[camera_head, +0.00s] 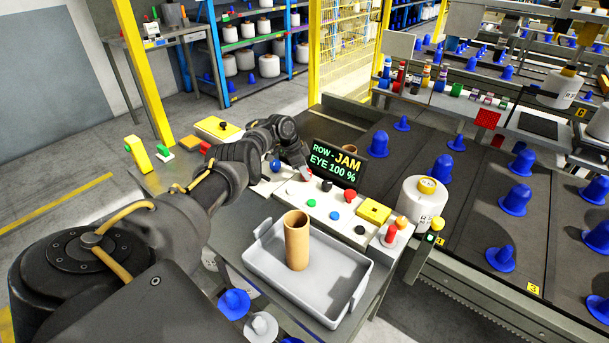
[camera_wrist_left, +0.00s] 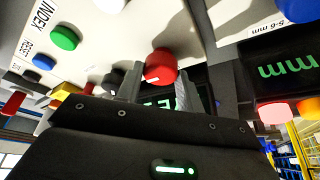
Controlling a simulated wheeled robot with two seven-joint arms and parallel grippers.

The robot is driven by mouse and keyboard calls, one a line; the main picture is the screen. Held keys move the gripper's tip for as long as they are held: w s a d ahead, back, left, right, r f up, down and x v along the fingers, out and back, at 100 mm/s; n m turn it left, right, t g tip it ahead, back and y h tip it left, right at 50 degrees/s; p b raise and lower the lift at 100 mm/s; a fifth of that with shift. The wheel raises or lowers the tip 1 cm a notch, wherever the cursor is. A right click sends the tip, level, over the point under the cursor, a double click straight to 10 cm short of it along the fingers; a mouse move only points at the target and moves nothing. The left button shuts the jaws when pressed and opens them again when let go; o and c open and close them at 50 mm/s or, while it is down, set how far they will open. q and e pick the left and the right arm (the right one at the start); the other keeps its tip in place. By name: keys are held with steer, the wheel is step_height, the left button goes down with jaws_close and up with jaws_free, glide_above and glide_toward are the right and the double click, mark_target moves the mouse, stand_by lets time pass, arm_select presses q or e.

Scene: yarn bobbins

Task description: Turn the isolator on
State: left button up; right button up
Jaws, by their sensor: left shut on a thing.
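The control panel (camera_head: 322,203) is a pale box with several coloured buttons and knobs. A red knob (camera_wrist_left: 160,66) sits between the fingers of my left gripper (camera_wrist_left: 158,88) in the left wrist view, and the fingers are closed on it. In the head view my left gripper (camera_head: 304,172) reaches the panel's far left end, and a small red part (camera_head: 308,176) shows at its tip. No label naming the isolator is readable, and the knob's turn position cannot be read. My right gripper is not in view.
A dark display (camera_head: 337,164) reads "ROW - JAM, EYE 100 %" behind the panel. A grey tray (camera_head: 260,265) holding a brown tube (camera_head: 297,240) stands in front. Green (camera_wrist_left: 64,38) and blue (camera_wrist_left: 44,62) buttons are near the gripper. A white bobbin (camera_head: 418,207) stands right.

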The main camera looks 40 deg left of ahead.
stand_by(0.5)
arm_select(q)
steer(key=o, duration=1)
steer(key=p+v, duration=0.3)
steer(key=v, duration=0.7)
steer(key=shift+r, duration=0.4)
steer(key=shift+a, duration=0.1)
